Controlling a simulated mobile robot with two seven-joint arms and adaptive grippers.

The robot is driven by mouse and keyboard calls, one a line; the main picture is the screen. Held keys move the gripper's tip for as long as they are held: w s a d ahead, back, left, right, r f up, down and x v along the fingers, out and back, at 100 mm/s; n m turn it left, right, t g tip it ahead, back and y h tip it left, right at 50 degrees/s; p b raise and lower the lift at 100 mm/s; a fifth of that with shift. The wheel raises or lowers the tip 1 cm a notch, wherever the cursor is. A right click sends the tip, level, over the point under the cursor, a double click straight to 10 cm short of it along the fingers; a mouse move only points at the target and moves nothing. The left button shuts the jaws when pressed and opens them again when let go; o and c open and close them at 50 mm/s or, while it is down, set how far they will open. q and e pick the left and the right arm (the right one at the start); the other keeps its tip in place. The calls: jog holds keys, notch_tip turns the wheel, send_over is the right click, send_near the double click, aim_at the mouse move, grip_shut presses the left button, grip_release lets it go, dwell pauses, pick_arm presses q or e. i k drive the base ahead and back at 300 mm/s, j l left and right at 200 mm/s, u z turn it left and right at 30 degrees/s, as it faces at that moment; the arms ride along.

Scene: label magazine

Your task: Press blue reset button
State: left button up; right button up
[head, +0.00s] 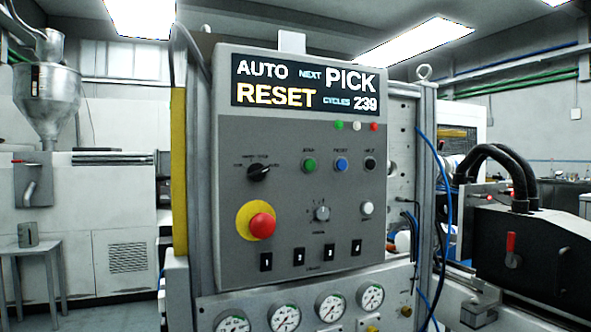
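The blue reset button (341,164) sits in the middle of a grey control panel (240,160), in a row between a green button (309,165) on its left and a black button (370,163) on its right. Nothing covers it. The display (305,86) at the panel's top reads AUTO, NEXT PICK, RESET and CYCLES 239, with RESET in yellow. Neither of my grippers is in the head view.
A red emergency stop (261,226) on a yellow ring, a black selector (259,172), a grey knob (322,213) and a white button (367,208) share the panel. Gauges (284,317) line its underside. A dark machine (530,250) with hoses stands at right. The space before the panel looks clear.

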aim_at(342, 164)
jog(key=i+l+u, duration=0.1)
jog(key=l+u, duration=0.25)
jog(key=l, duration=0.3)
jog(key=l+u, duration=0.35)
jog(key=l, duration=0.25)
jog(key=i, duration=0.05)
